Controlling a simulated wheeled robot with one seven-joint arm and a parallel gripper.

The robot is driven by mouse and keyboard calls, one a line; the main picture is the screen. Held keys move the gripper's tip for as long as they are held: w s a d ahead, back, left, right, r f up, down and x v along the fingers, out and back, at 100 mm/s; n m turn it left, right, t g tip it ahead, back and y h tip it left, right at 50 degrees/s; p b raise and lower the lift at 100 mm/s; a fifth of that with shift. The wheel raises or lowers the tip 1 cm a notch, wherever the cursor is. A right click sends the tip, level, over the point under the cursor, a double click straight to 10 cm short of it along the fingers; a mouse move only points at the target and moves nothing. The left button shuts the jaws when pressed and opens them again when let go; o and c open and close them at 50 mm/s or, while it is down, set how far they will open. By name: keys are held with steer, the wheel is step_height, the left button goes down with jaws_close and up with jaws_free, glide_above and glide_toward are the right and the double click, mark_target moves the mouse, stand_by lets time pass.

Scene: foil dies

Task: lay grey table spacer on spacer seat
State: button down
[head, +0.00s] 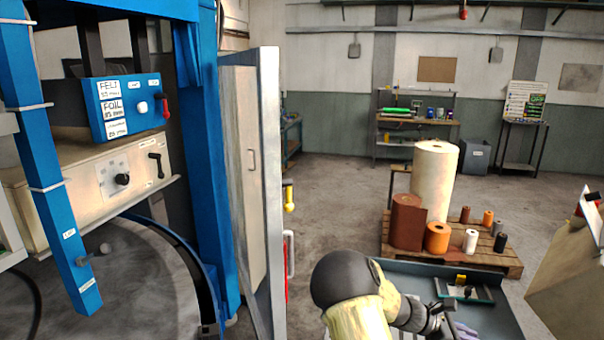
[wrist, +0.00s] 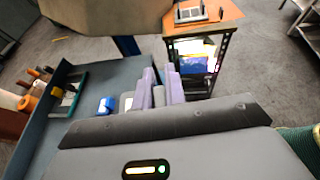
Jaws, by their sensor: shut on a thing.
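My gripper (head: 446,318) shows in the head view at the bottom, low over the near part of the grey-blue bench (head: 503,308). Its dark grey housing (wrist: 170,120), with a lit strip, fills the bottom of the wrist view. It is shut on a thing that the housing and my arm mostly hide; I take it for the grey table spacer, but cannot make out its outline. Pale purple pieces (wrist: 173,86) stand just beyond the housing; I cannot tell what they are. I cannot pick out the spacer seat in either view.
A blue-framed press (head: 212,150) stands at left, with an open grey door (head: 268,190) beside it. A green tray (head: 487,292) lies on the bench. A pallet (head: 508,256) with several rolls stands behind. A blue item (wrist: 105,105) lies near the gripper.

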steer(key=w+a+f+n+t+y+b, duration=0.1)
steer(key=a+f+n+t+y+b, duration=0.15)
steer(key=a+f+n+t, duration=0.6)
steer(key=w+a+f+n+t+y+b, duration=0.1)
steer(key=a+f+n+t+y, duration=0.25)
steer(key=a+f, duration=1)
steer(key=a+n+t+y+b, duration=0.1)
steer(key=n+y, duration=0.1)
steer(key=n+t+y+b, duration=0.1)
steer(key=n+y, duration=0.2)
steer(key=a+f+n+t+y, duration=0.1)
steer(key=n+y, duration=0.1)
steer(key=shift+a+b, duration=0.35)
steer(key=shift+b, duration=0.05)
steer(key=shift+s, duration=0.1)
steer(key=s+f, duration=0.4)
steer(key=f, duration=0.1)
steer(key=shift+s+f, duration=0.15)
steer(key=shift+f, duration=0.15)
